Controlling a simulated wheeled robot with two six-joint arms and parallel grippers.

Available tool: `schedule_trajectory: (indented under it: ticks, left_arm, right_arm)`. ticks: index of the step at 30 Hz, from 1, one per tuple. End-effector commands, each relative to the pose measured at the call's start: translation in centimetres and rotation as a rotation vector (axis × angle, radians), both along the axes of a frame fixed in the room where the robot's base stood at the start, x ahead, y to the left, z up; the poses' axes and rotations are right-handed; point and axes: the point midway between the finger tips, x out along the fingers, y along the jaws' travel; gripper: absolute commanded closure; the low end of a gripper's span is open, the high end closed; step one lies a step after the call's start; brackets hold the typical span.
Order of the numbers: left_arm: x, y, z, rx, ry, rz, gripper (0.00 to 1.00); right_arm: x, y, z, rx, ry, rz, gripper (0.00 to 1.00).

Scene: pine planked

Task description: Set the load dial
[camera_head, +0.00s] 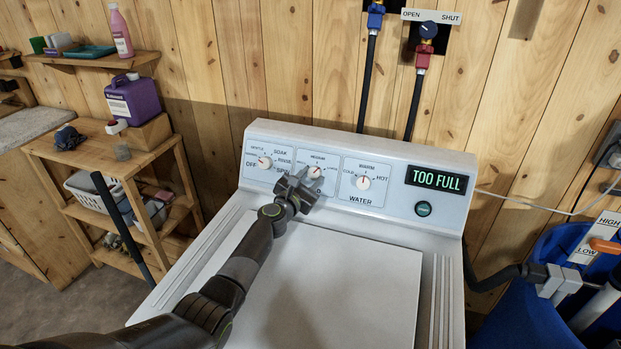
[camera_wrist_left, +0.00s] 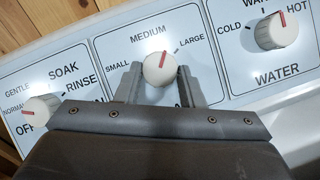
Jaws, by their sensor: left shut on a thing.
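The load dial (camera_head: 315,172) is the middle knob on the washer's control panel, white with a red pointer line. In the left wrist view the load dial (camera_wrist_left: 159,69) sits between my fingers, its red line pointing up and slightly right, near MEDIUM and short of LARGE. My left gripper (camera_head: 303,180) is shut on the dial, and its two fingers show on either side of it in the left wrist view (camera_wrist_left: 161,80). The lower part of the LOAD label is hidden by the gripper.
The cycle dial (camera_head: 265,162) is left of the load dial and the water dial (camera_head: 363,183) is right of it.

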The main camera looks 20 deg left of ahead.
Motion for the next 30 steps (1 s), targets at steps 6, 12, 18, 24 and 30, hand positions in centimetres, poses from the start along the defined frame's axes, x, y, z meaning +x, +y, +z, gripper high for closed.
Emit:
schedule_trajectory:
  ticks: [6,12,18,24,30]
  left_arm:
    - [0.03,0.36,-0.03,0.172,-0.004,-0.086,0.88]
    - [0.07,0.49,-0.01,0.293,-0.008,-0.148,0.88]
    - [0.12,0.56,0.09,0.37,-0.01,-0.187,0.88]
    - [0.12,0.57,0.14,0.406,-0.012,-0.206,0.88]
    - [0.12,0.56,0.15,0.416,-0.012,-0.211,0.88]
  right_arm:
    - [0.03,0.0,0.03,0.0,0.0,0.0,1.0]
    - [0.03,0.0,-0.16,0.0,0.0,0.0,1.0]
    - [0.03,-0.01,-0.3,0.0,0.0,0.0,1.0]
    - [0.03,-0.01,-0.35,0.0,0.0,0.0,1.0]
    - [0.02,-0.02,-0.36,0.0,0.0,0.0,1.0]
